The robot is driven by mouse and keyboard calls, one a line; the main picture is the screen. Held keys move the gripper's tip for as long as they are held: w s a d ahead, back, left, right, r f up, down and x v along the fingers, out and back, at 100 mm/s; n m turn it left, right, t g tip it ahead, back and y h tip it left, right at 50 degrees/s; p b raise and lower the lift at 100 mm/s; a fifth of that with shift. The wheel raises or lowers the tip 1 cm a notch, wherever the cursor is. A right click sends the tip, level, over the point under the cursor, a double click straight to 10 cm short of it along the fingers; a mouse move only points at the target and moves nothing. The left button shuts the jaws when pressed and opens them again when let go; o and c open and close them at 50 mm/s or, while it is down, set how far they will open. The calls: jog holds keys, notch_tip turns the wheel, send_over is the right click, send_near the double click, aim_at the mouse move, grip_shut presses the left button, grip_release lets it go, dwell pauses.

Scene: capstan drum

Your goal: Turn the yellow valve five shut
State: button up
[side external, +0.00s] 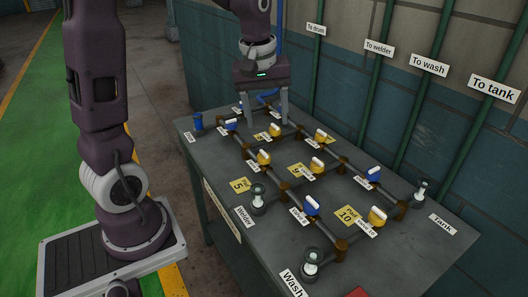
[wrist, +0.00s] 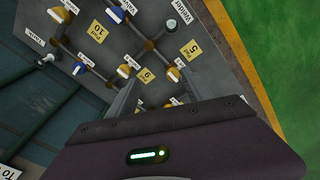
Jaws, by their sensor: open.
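Yellow-handled valves sit on brown pipes on the grey table; small labels beside them are mostly unreadable, so I cannot tell which is valve five. In the side external view, one yellow valve (side external: 275,130) is just below my gripper (side external: 267,121), another (side external: 264,157) stands nearer, beside the yellow Pad 5 card (side external: 241,185), and others (side external: 317,165) (side external: 377,216) are to the right. My gripper is open and empty, fingers pointing down over the back-left of the pipework; contact with the valve below cannot be told. The wrist view shows yellow handles (wrist: 173,74) (wrist: 124,71) ahead of the fingers.
Blue-handled valves (side external: 311,205) (side external: 373,175) stand among the yellow ones. Green pipes (side external: 464,130) rise along the back wall. The front-left tabletop is mostly clear.

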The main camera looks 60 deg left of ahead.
aim_at(264, 153)
jog(key=w+a+f+n, duration=0.1)
jog(key=a+f, duration=0.1)
jog(key=f, duration=0.1)
jog(key=w+a+f+n+g, duration=0.1)
jog(key=w+a+f+n, duration=0.1)
jog(key=a+f, duration=0.1)
jog(key=w+a+f+n, duration=0.1)
jog(key=a+f+n, duration=0.1)
jog(key=a+f, duration=0.1)
jog(key=shift+w+f+g+h, duration=0.15)
jog(key=shift+f+g+h, duration=0.1)
jog(key=shift+g+h, duration=0.05)
jog(key=shift+n, duration=0.4)
jog(key=f, duration=0.7)
jog(key=shift+a+f, duration=0.2)
jog(key=shift+f, duration=0.2)
grip_shut()
